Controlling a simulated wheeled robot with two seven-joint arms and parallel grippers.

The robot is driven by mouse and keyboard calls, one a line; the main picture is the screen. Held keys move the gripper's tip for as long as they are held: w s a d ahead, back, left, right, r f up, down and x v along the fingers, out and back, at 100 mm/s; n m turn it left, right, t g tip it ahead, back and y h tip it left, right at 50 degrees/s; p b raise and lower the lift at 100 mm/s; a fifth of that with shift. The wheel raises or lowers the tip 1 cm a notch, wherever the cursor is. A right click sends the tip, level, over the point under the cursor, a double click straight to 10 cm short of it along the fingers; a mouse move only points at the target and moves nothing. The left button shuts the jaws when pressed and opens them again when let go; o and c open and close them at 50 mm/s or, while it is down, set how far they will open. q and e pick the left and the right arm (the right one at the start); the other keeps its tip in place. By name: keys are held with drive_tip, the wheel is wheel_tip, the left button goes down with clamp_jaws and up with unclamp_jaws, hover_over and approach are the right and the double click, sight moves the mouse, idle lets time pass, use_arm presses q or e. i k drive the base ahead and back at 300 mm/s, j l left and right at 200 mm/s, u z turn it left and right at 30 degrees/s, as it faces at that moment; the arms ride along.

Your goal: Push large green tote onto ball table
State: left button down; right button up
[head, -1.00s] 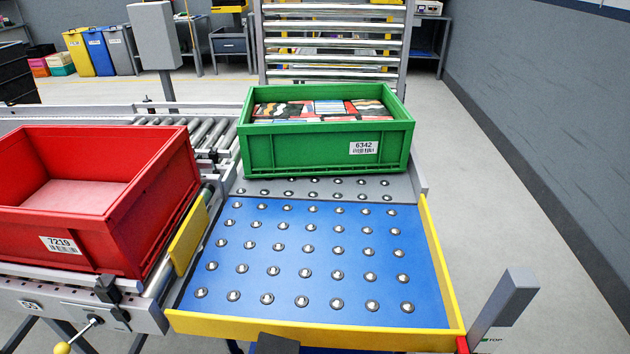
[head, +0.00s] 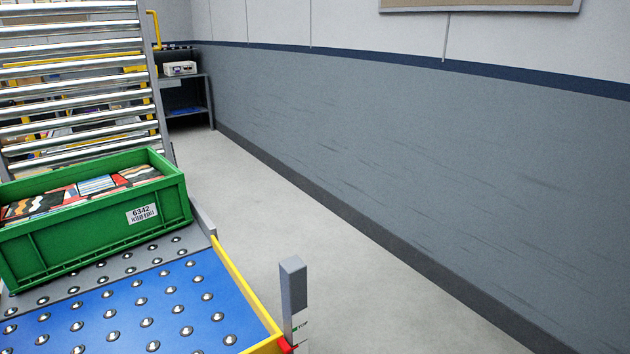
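The large green tote (head: 75,238) is at the left of the head view, with a white label reading 6342 and colourful packed items inside. It sits at the far end of the ball table (head: 140,305), its front on the grey strip with steel balls. The blue part of the table with its rows of balls is bare where it shows. The table's left part is cut off by the picture edge. Neither of my grippers is in view.
A yellow rail (head: 245,290) edges the table's right side, with a grey post (head: 293,295) at its near corner. A roller rack (head: 80,85) stands behind the tote. Open floor (head: 245,205) lies between the table and the grey wall (head: 430,160).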

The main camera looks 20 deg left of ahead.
sight(54, 223)
drive_tip(key=i+l, duration=0.25)
drive_tip(key=i, duration=0.25)
drive_tip(key=i+l, duration=0.2)
drive_tip(key=i, duration=0.3)
drive_tip(key=i+l+z, duration=0.1)
drive_tip(key=i+l, duration=0.15)
drive_tip(key=i, duration=0.3)
drive_tip(key=i+j+u, duration=0.2)
drive_tip(key=i+u, duration=0.2)
drive_tip(key=i, duration=0.25)
drive_tip(key=i+u, duration=0.35)
drive_tip(key=i, duration=0.3)
drive_tip(key=i+l+u, duration=0.25)
drive_tip(key=i+u, duration=0.15)
drive_tip(key=i, duration=0.25)
drive_tip(key=i+u, duration=0.2)
drive_tip(key=u, duration=0.2)
drive_tip(key=i+l+u, duration=0.1)
drive_tip(key=u, duration=0.35)
drive_tip(key=i+l+u, duration=0.2)
drive_tip(key=u, duration=0.2)
drive_tip(key=i+l+u, duration=0.2)
drive_tip(key=u, duration=0.25)
drive_tip(key=i+l, duration=0.05)
drive_tip(key=i, duration=0.05)
